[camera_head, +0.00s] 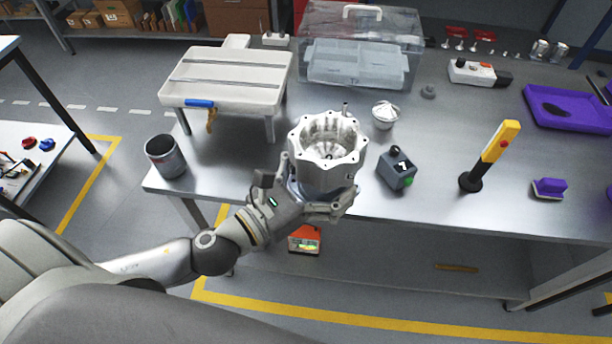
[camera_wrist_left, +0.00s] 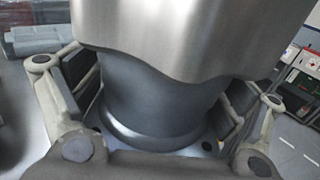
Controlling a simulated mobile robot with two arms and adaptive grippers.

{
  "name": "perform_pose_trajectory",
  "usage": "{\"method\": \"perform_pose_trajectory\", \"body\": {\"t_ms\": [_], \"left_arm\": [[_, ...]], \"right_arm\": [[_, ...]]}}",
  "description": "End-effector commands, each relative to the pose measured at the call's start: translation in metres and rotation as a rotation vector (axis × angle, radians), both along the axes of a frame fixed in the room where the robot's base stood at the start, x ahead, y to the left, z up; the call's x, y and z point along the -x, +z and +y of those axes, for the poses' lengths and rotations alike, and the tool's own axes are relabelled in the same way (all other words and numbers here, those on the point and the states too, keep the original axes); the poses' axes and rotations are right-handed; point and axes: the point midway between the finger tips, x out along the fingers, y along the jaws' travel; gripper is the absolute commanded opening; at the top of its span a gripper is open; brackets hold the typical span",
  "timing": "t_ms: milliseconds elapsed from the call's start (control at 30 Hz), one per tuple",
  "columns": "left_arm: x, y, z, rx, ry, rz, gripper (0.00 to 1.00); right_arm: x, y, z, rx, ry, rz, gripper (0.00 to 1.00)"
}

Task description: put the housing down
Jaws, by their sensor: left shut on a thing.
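The housing (camera_head: 326,150) is a light grey machined metal part with a scalloped rim and an open hollow top. It is upright near the front edge of the metal workbench (camera_head: 450,190). My left gripper (camera_head: 322,203) is shut around its lower part. In the left wrist view the housing (camera_wrist_left: 165,40) fills the middle, with a darker narrow neck and a flared foot between the two fingers of my left gripper (camera_wrist_left: 160,105). Whether the housing's underside touches the bench cannot be told. My right gripper is not in view.
A dark cup (camera_head: 165,157) stands at the bench's left corner, near a white raised stand (camera_head: 228,80). A small grey box (camera_head: 397,170) and a white bowl (camera_head: 385,115) are close right of the housing. A yellow-black tool (camera_head: 490,155) stands farther right. Bench between them is bare.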

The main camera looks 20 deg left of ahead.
Motion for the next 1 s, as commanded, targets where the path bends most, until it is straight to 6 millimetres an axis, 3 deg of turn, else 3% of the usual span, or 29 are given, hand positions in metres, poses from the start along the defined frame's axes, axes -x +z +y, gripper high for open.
{"method": "perform_pose_trajectory", "body": {"t_ms": [1000], "left_arm": [[-0.035,0.025,-0.071,0.001,-0.457,-0.010,0.35]], "right_arm": [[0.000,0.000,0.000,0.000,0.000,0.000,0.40]]}}
